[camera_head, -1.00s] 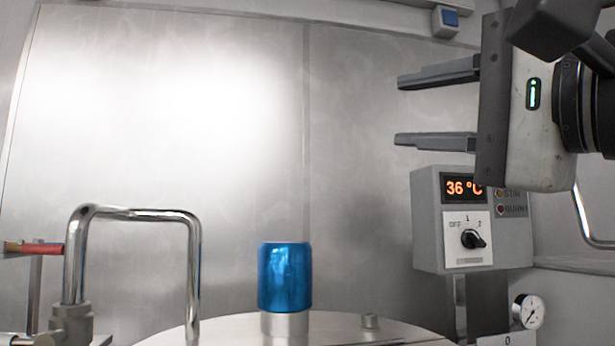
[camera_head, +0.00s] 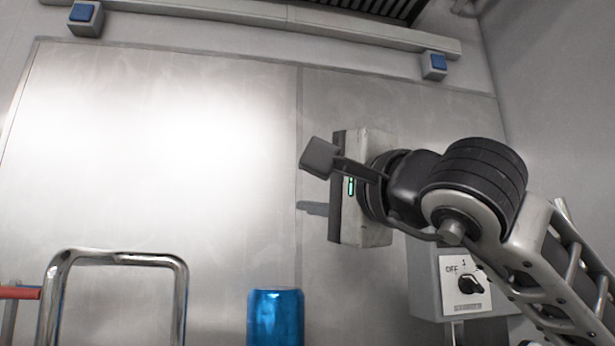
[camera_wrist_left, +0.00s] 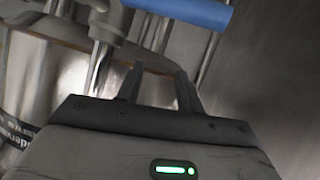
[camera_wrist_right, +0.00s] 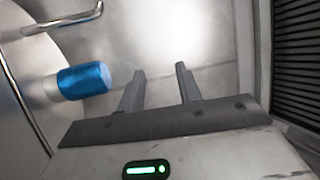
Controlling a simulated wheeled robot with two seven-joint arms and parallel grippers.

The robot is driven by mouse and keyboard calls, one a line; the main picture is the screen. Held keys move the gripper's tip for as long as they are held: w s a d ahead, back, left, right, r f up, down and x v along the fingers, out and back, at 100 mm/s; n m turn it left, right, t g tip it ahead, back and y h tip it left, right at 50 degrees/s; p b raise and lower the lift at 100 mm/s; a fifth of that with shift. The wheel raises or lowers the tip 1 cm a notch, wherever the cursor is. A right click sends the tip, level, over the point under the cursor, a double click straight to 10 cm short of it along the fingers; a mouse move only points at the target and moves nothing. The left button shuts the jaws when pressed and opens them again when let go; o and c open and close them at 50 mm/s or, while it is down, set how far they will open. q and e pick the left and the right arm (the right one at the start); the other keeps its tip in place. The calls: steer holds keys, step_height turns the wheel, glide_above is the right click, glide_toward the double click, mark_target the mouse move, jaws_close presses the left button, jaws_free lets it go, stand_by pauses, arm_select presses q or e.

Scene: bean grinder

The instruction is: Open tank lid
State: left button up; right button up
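The tank's blue cylindrical knob (camera_head: 275,320) shows at the bottom edge of the head view; the lid under it is out of that view. In the right wrist view the blue knob (camera_wrist_right: 85,81) stands on the round steel lid (camera_wrist_right: 22,68), at the left. My right gripper (camera_head: 312,206) is in front of the steel wall, above and right of the knob. Its two fingers (camera_wrist_right: 160,71) are apart with nothing between them. My left gripper (camera_wrist_left: 158,72) is outside the head view; its fingers are apart and empty, near a steel vessel (camera_wrist_left: 35,72) with a dark label.
A bent chrome pipe (camera_head: 120,258) stands left of the knob, with a red bar (camera_head: 18,292) beside it. A grey control box (camera_head: 425,285) with a dial is partly behind my right arm. A blue bar (camera_wrist_left: 185,10) crosses above my left gripper.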

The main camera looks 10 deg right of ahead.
steer(key=shift+x, duration=0.9)
steer(key=shift+c, duration=0.6)
jaws_close()
steer(key=shift+o, duration=0.6)
jaws_free()
